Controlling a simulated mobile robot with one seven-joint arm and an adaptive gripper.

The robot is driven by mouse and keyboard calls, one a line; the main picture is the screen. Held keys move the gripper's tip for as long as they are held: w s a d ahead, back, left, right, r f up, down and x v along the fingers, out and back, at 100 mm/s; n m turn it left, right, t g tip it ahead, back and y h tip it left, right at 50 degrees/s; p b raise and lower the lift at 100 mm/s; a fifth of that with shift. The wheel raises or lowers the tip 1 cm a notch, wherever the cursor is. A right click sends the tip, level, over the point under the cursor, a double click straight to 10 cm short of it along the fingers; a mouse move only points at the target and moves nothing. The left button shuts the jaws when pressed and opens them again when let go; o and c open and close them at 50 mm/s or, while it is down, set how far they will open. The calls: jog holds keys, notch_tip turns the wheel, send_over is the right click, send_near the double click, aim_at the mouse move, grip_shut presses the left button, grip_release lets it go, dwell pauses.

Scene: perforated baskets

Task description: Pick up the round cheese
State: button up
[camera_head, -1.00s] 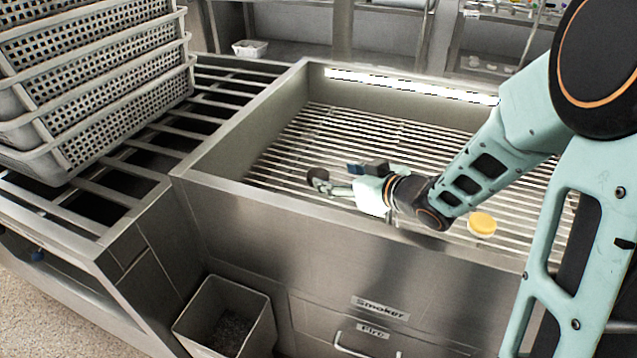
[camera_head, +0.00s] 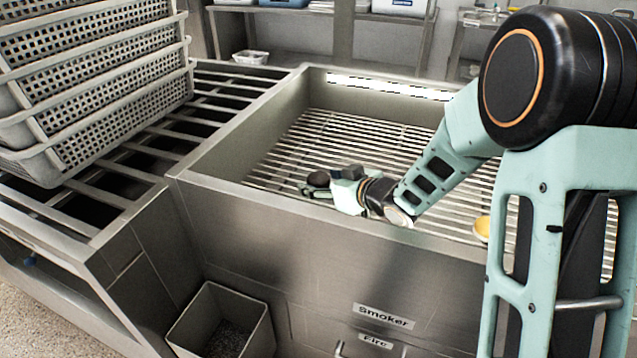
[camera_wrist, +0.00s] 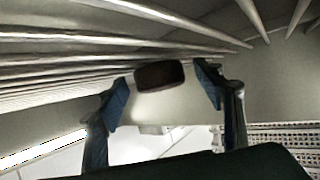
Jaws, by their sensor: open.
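A round, yellow-topped piece with a pale side, like a cheese (camera_head: 482,229), lies on the smoker's grate in the head view, partly hidden by my arm. A dark brown rounded piece (camera_head: 318,179) is at the left end of my gripper (camera_head: 328,184); I cannot tell what it is. My gripper is low inside the smoker near its front wall. In the wrist view the brown piece (camera_wrist: 160,75) shows between the spread fingers of my gripper (camera_wrist: 165,84), with no clear contact. The yellow piece is not seen in the wrist view.
The smoker (camera_head: 225,160) is a metal basin with raised walls around a barred grate (camera_head: 345,140). Stacked perforated baskets (camera_head: 95,95) stand on the slatted rack at left. A bin (camera_head: 222,315) stands on the floor in front. The grate's back half is clear.

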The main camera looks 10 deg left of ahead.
jog(key=c, duration=1.2)
jog(key=shift+c, duration=0.4)
jog(key=shift+r, duration=0.15)
